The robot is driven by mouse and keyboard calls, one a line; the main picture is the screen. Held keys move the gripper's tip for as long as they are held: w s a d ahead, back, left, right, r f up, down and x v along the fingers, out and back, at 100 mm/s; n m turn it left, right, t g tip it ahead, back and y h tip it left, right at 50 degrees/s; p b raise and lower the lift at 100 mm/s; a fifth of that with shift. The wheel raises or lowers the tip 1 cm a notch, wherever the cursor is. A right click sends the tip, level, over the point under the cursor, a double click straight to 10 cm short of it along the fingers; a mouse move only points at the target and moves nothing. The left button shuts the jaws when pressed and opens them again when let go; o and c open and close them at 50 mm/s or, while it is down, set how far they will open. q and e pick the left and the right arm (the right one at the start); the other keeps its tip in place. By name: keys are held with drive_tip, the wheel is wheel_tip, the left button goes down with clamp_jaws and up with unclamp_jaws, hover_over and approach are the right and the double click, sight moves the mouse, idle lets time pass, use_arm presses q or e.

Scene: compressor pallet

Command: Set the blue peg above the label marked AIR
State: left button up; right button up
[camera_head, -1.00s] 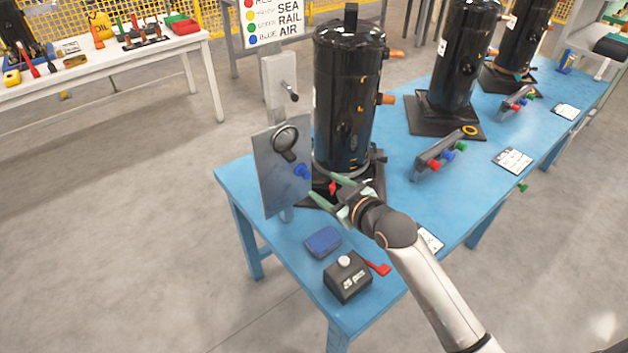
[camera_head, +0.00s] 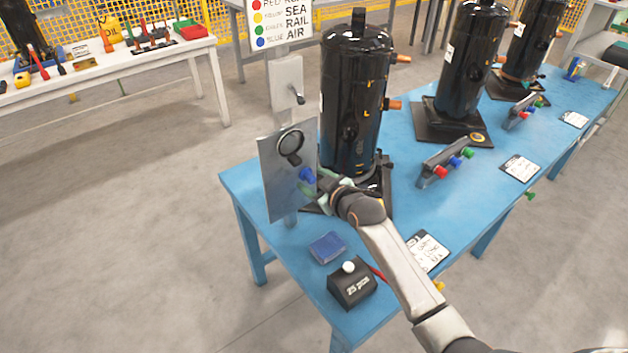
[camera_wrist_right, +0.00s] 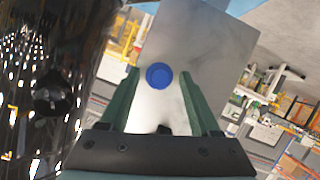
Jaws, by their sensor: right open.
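A blue peg (camera_head: 307,175) sticks out of the upright grey metal plate (camera_head: 278,190) at the table's near left end. In the right wrist view the round end of the blue peg (camera_wrist_right: 159,76) lies between my two green fingers. My right gripper (camera_head: 314,185) is open at the plate, its fingers on either side of the peg; I cannot tell whether they touch it. A sign (camera_head: 283,22) at the back carries coloured dots and words, with AIR beside the blue dot. No label marked AIR is readable on the plate. My left gripper is out of view.
A black compressor (camera_head: 353,100) stands close behind my right gripper. A blue pad (camera_head: 327,247) and a black box with a white knob (camera_head: 350,288) lie in front. Label cards (camera_head: 427,252) lie along the blue table (camera_head: 240,185).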

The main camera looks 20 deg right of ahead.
clamp_jaws()
idle(0.8)
idle(1.3)
